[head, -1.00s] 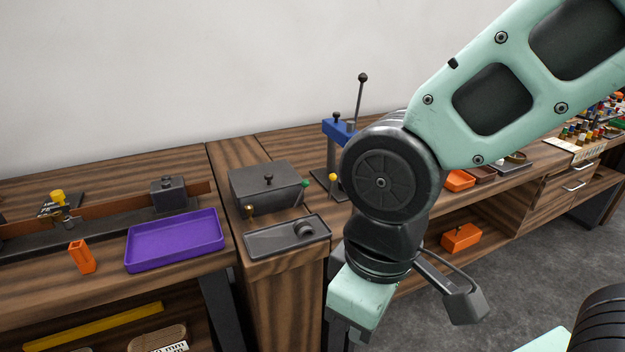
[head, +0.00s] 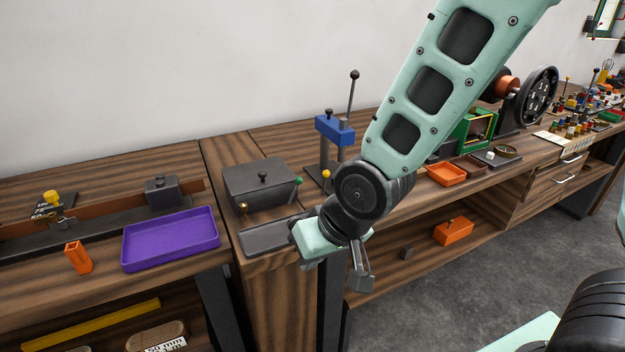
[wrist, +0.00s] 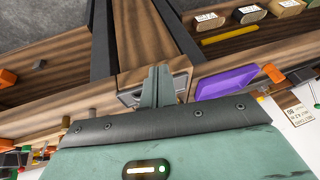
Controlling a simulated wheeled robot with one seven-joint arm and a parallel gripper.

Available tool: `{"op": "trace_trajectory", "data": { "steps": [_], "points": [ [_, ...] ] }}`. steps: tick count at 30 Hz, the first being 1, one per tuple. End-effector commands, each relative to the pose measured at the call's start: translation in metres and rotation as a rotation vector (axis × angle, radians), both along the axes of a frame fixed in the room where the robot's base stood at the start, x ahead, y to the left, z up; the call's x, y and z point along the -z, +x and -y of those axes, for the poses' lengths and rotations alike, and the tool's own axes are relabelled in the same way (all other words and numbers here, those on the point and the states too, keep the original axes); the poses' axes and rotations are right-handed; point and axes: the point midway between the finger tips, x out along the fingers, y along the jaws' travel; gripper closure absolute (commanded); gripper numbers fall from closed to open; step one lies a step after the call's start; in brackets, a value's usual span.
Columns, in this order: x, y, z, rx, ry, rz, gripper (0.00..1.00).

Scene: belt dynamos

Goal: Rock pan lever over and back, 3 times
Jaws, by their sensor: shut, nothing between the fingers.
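The grey lidded box (head: 262,183) stands on the narrow wooden cabinet. Small levers or knobs show around it: a brass one (head: 243,209) at its front left, a green-tipped one (head: 298,181) at its right, and a yellow-tipped one (head: 326,175) further right. I cannot tell which is the pan lever. A shallow grey tray (head: 262,240) lies in front of the box, its right part hidden by my gripper. In the wrist view my gripper (wrist: 158,72) has its fingers together and empty, over the cabinet near the tray (wrist: 128,98).
A purple tray (head: 170,240) and an orange holder (head: 78,257) lie on the left bench. A blue press (head: 335,130) with a tall black-knobbed lever stands behind my arm. An orange box (head: 453,231) sits on the shelf below.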

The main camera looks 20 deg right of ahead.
Motion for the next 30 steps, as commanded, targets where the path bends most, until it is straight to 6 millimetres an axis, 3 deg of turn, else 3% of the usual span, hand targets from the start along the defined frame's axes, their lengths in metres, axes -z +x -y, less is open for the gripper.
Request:
{"op": "trace_trajectory", "data": {
  "steps": [6, 13, 18, 24, 30],
  "points": [
    [0.019, 0.072, 0.026, 0.291, 0.235, 0.167, 1.00],
    [0.026, 0.119, 0.067, 0.535, 0.529, 0.333, 1.00],
    [0.024, 0.131, 0.102, 0.669, 0.774, 0.436, 1.00],
    [0.014, 0.125, 0.137, 0.758, 1.030, 0.515, 1.00],
    [0.006, 0.119, 0.152, 0.781, 1.156, 0.546, 1.00]
  ]
}}
